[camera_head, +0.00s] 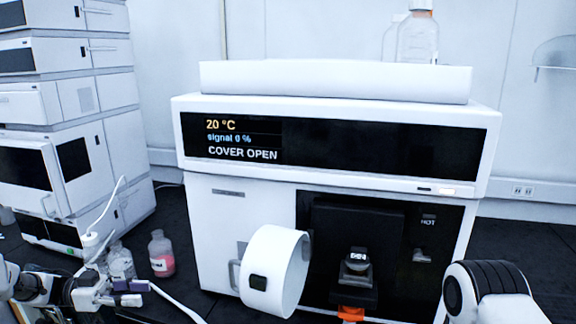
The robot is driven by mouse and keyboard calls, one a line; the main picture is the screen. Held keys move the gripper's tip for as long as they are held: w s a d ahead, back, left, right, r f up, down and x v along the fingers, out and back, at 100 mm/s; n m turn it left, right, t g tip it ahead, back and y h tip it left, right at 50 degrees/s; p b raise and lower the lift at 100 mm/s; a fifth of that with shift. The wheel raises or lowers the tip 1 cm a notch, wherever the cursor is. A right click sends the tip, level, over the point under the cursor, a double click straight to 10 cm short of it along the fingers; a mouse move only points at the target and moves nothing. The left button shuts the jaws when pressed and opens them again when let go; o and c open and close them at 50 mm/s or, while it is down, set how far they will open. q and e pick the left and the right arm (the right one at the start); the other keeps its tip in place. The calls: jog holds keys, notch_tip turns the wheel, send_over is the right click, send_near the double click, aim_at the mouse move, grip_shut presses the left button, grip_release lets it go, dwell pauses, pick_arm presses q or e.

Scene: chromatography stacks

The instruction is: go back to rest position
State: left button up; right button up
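My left gripper (134,293) is at the lower left, its fingers pointing right with purple-grey tips. The two fingertips look a little apart, with nothing seen between them. It is in front of the small bottles and left of the large white instrument (215,250). My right arm comes in at the lower right with a black ribbed joint. My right gripper is out of the picture.
The instrument display (243,140) reads "20 °C", "signal 0 %" and "COVER OPEN". A white round part (262,258) juts from its front. A pink-liquid bottle (161,262) and clear bottles (120,262) stand near a module stack (120,150). A white tube passes near my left gripper.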

pick_arm(q)
jog(key=d+f+n+t, duration=0.3)
jog(key=d+f+n, duration=0.1)
jog(key=d, duration=0.4)
jog(key=d+f+n+t, duration=0.2)
jog(key=d+f+n, duration=0.25)
jog(key=d, duration=0.45)
jog(key=s+d+f+n+t+y, duration=0.1)
jog(key=s+d+f+n+y, duration=0.1)
jog(key=s+f+n+y, duration=0.3)
jog(key=s+d+f+n+t+y, duration=0.1)
jog(key=s+d+f+y, duration=0.1)
jog(key=f, duration=0.5)
jog(key=s+a+f+n+g+y, duration=0.25)
jog(key=s+f+y, duration=0.45)
jog(key=s, duration=0.5)
jog(key=s+a+f+g+y, duration=0.1)
jog(key=s+a+g+y, duration=0.2)
jog(key=s, duration=1.1)
jog(key=a+g, duration=0.3)
jog(key=a, duration=0.2)
jog(key=shift+s+a+f+m+y, duration=0.15)
jog(key=shift+s+f+m+y, duration=0.15)
jog(key=shift+f+m+y, duration=0.1)
